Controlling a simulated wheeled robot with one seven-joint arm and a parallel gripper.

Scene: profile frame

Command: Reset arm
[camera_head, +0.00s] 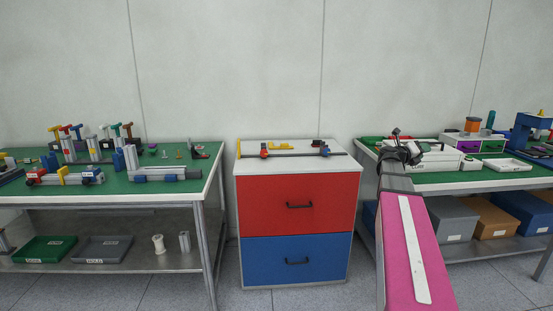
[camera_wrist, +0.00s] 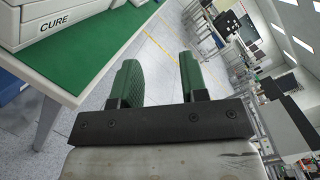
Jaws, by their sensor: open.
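My gripper (camera_wrist: 160,78) is open, with two green-padded fingers apart and nothing between them in the wrist view. Only the floor shows in the gap. In the head view my pink arm reaches up from the bottom right, and its dark gripper end (camera_head: 400,150) appears in front of the left part of the right table. The fingertips are hard to make out there.
The right table (camera_head: 480,176) has a green top with a white labelled box (camera_head: 440,160); a white box marked CURE shows in the wrist view (camera_wrist: 60,32). A red and blue drawer cabinet (camera_head: 298,205) stands in the middle. A left table (camera_head: 115,186) holds tools and profiles.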

